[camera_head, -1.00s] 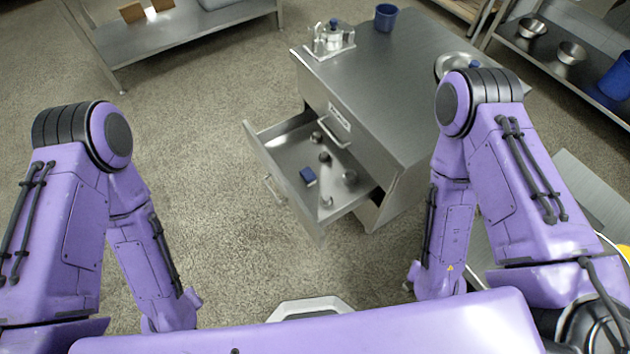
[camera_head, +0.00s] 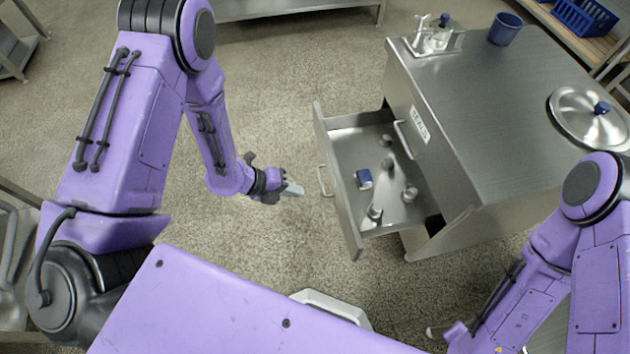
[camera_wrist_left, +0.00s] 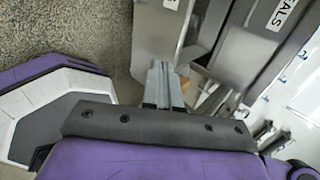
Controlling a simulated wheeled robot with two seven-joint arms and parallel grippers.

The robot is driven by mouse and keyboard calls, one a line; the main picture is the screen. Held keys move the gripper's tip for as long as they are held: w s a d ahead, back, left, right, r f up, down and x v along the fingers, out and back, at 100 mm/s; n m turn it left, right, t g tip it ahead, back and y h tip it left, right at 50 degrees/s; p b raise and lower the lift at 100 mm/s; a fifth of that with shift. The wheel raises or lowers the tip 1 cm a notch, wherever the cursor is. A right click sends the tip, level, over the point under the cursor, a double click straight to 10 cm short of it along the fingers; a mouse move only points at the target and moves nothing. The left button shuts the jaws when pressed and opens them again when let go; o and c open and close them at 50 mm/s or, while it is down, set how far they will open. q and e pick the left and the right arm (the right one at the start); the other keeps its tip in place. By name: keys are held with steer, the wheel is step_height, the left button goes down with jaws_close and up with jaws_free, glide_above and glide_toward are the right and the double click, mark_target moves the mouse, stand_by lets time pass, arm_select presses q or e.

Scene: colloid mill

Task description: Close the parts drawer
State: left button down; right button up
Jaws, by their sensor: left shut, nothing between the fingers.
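The parts drawer (camera_head: 345,200) is pulled out of the steel cabinet (camera_head: 490,110), its front panel facing left in the head view. A bar handle (camera_head: 323,181) is on that panel. A blue block (camera_head: 363,179) and several small metal parts lie inside. My left gripper (camera_head: 293,189) is shut and empty, a short gap left of the handle, pointing toward it. In the left wrist view the shut fingers (camera_wrist_left: 160,85) appear in front of grey metal panels; contact cannot be told there.
An upper drawer handle (camera_head: 408,140) sits beside a label on the cabinet face. On the cabinet top are a metal fixture (camera_head: 435,38), a blue cup (camera_head: 505,28) and a round lid (camera_head: 590,117). The floor left of the drawer is clear.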

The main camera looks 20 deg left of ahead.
mark_target(341, 196)
arm_select(q)
steer(key=shift+w+d+r+x, duration=0.15)
steer(key=shift+d+r+x, duration=0.15)
steer(key=shift+x, duration=1.7)
steer(key=shift+w+d+r+x, duration=0.15)
steer(key=shift+d+r+x, duration=0.15)
steer(key=shift+x, duration=1.65)
steer(key=shift+w+d+r+x, duration=0.2)
steer(key=shift+r+x, duration=0.15)
steer(key=shift+x, duration=1.65)
